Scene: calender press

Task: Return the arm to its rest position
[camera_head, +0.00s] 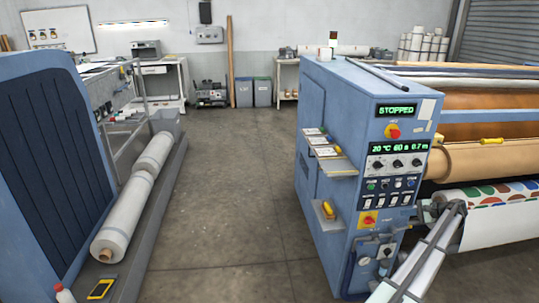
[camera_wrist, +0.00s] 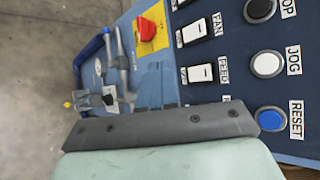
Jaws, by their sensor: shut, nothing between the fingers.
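My arm (camera_head: 415,268) reaches in from the lower right of the head view, in front of the press. My gripper (camera_wrist: 168,122) shows in the wrist view as a dark grey bar across a pale green body. It is shut and empty. It is close to the press's control panel (camera_wrist: 232,60); whether it touches it, I cannot tell. The blue RESET button (camera_wrist: 271,120) is by its right end, with the white JOG button (camera_wrist: 268,64) above. In the head view I cannot make out the fingertips clearly.
The blue press cabinet (camera_head: 325,190) stands right of centre, its display (camera_head: 395,110) reading STOPPED. Orange rollers (camera_head: 480,160) and printed cloth (camera_head: 500,215) lie to the right. A red switch (camera_wrist: 147,30) sits on a yellow plate. The floor aisle (camera_head: 225,200) is clear; wrapped rolls (camera_head: 122,217) lie left.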

